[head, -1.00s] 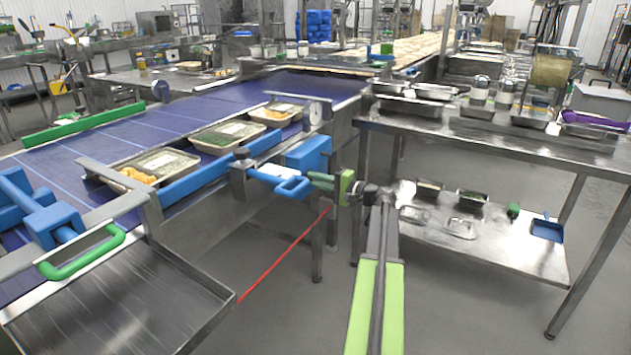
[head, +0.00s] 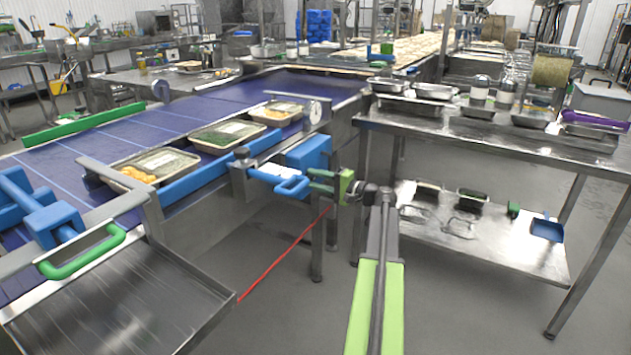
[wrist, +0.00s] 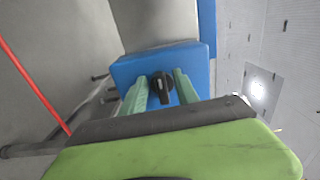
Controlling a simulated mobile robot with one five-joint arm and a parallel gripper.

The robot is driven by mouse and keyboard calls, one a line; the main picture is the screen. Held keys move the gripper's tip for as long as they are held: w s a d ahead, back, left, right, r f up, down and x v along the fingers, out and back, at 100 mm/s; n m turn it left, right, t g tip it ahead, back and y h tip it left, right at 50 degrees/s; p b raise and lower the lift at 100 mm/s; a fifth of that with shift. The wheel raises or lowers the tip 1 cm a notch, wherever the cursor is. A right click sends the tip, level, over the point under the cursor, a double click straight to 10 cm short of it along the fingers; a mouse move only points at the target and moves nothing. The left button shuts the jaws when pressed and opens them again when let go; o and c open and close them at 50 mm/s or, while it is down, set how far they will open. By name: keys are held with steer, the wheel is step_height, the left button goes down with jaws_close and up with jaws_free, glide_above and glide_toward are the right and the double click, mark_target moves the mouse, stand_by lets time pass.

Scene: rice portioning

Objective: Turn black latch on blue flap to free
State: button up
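The blue flap (wrist: 192,57) is in the middle of the wrist view. The black latch (wrist: 162,88) sits on its face and stands out as a dark knob. My gripper (wrist: 160,80) is open, with one green finger on each side of the latch. I cannot tell whether the fingers touch it. In the head view my gripper (head: 312,180) reaches left to blue parts at the conveyor's side, by a blue handle (head: 292,187). The latch cannot be made out there.
The purple-blue conveyor (head: 215,103) carries filled trays (head: 226,133) behind the blue parts. A steel table (head: 480,132) with pans stands to the right, with a lower shelf (head: 500,245). A red cord (head: 283,256) runs below my gripper. An empty steel tray (head: 110,310) is at front left.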

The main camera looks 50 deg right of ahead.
steer(key=v, duration=1.7)
steer(key=shift+s, duration=0.2)
